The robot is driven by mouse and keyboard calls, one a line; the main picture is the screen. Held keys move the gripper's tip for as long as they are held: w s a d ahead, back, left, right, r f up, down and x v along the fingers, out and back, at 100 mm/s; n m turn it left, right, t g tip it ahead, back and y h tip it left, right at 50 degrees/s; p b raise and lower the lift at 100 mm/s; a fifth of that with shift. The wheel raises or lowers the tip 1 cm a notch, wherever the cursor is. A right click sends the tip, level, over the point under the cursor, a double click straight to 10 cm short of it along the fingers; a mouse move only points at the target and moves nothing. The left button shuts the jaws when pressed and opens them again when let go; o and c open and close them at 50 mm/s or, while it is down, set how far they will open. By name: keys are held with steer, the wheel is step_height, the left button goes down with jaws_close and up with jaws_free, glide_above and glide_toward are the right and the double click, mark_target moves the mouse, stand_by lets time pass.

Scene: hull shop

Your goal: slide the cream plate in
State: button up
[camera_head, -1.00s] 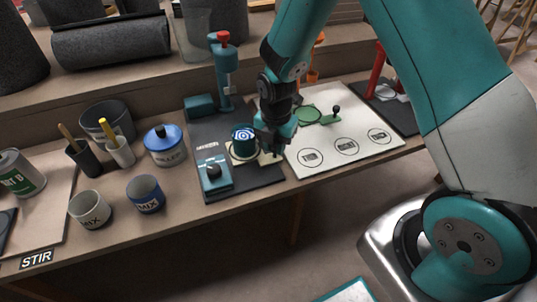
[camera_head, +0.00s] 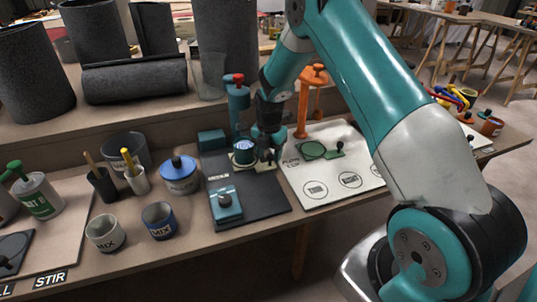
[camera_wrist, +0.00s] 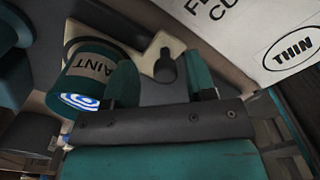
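The cream plate (camera_head: 265,167) lies on the dark mat (camera_head: 268,203) at the foot of the teal post machine (camera_head: 237,105). It also shows in the wrist view (camera_wrist: 150,57), with a dark knob (camera_wrist: 166,66) standing on its near part. A teal paint can (camera_head: 245,153) with a blue-and-white swirled top is on the plate; in the wrist view it shows left of my fingers (camera_wrist: 92,75). My gripper (camera_wrist: 161,75) is open, its fingers on either side of the knob with gaps visible. In the head view my wrist partly hides the plate and knob.
A teal dial box (camera_head: 225,204) sits on the mat's front part. A blue-lidded pot (camera_head: 180,174) and two MIX cups (camera_head: 159,221) stand to the left. A white board (camera_head: 318,168) with labelled ovals lies right, and an orange stand (camera_head: 305,105) is behind it.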

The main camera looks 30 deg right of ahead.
step_height(320, 180, up, 17)
steer(key=p, duration=0.2)
steer(key=shift+r, duration=0.2)
stand_by(0.6)
